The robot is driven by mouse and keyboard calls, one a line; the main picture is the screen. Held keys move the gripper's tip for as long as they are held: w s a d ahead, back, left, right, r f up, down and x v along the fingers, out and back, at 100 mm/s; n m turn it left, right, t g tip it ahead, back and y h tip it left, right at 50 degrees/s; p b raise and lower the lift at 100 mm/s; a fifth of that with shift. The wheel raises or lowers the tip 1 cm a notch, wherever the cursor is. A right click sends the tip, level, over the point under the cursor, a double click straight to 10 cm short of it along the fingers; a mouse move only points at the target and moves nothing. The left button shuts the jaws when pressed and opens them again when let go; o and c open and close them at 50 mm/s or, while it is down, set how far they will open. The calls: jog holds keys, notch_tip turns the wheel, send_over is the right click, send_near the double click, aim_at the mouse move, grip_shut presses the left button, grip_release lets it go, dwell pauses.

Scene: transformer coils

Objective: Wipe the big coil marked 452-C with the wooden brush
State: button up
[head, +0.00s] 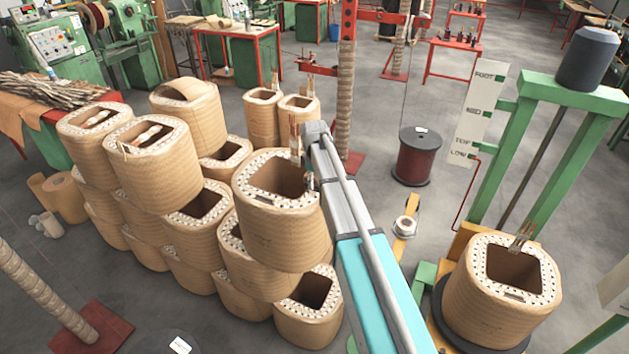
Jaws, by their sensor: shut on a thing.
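Several big tan coils with squarish openings and white-dotted rims stand in stacks left of centre. An upper coil (277,225) stands right beside my arm, with leads rising from its rim. Another big coil (500,292) sits at the lower right on a dark round base. No marking 452-C is legible on any coil. My gripper (311,182) is small and mostly hidden by my own arm, at the right rim of the upper coil. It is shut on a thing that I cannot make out. Whether it touches the coil is unclear. No wooden brush is clearly visible.
A green frame (510,150) with a white level board (474,112) stands at the right. A dark red wire spool (418,157) stands behind my arm. A wrapped post (346,75) rises behind the coils. Grey floor lies open between the spool and the back tables.

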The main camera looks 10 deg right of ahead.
jog(key=shift+r+p, duration=2.6)
jog(key=shift+r, duration=0.15)
jog(key=shift+r+p, duration=1.5)
jog(key=shift+r, duration=0.05)
jog(key=shift+s+f, duration=0.1)
